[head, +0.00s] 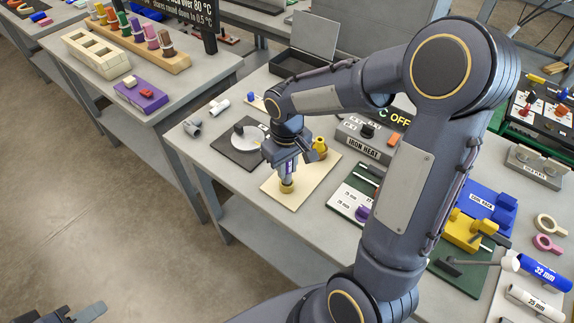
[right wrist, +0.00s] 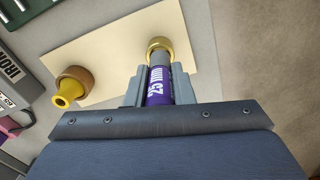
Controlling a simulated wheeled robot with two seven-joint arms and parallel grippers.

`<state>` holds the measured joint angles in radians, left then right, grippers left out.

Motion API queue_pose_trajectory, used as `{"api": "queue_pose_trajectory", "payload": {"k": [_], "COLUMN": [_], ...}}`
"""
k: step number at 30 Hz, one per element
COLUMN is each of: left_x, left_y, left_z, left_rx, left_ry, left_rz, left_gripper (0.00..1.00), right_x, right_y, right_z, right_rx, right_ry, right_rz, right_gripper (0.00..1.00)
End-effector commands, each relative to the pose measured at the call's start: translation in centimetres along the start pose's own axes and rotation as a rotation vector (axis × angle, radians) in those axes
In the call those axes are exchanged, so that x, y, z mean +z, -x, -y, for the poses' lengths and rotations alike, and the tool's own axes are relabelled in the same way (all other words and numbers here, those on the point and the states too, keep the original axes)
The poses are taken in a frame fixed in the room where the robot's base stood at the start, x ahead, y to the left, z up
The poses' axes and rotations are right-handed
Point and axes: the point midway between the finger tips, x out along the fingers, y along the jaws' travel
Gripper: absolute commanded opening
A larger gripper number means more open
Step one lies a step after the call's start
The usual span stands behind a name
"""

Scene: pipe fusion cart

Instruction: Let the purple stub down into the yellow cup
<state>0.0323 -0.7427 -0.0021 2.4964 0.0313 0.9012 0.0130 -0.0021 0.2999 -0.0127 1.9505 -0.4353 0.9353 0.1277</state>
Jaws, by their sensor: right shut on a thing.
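The purple stub (right wrist: 157,86), lettered "25 mm", is held between the fingers of my right gripper (right wrist: 158,88). In the head view the gripper (head: 286,168) points down with the stub (head: 288,168) upright over the yellow cup (head: 287,188). The cup stands on a cream board (head: 277,201). In the right wrist view the cup's rim (right wrist: 159,43) lies just past the stub's greyish lower end. I cannot tell whether that end is inside the rim or just above it. Part of my left gripper (head: 85,312) shows at the bottom left edge; its jaws are unclear.
A yellow knobbed piece with a brown base (head: 320,148) stands on the same board, beside the cup. The iron heat box (head: 366,139) is behind to the right. A dark mat with a pale disc (head: 248,137) lies left. A green-and-white board (head: 352,192) lies right.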

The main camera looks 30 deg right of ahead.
Motion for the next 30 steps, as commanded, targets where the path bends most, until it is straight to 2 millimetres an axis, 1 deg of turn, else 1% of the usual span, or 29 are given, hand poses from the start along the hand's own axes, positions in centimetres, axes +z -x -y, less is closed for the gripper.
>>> {"api": "queue_pose_trajectory", "payload": {"k": [30], "left_x": [0.8], "left_y": [-1.5], "left_z": [0.7], "left_rx": [0.0], "left_ry": [0.0], "left_rz": [0.0], "left_gripper": [0.36], "right_x": [0.0], "right_y": [-2.2], "right_z": [0.0], "right_rx": [0.0], "right_ry": [0.0], "right_rz": [0.001], "right_gripper": [0.0]}}
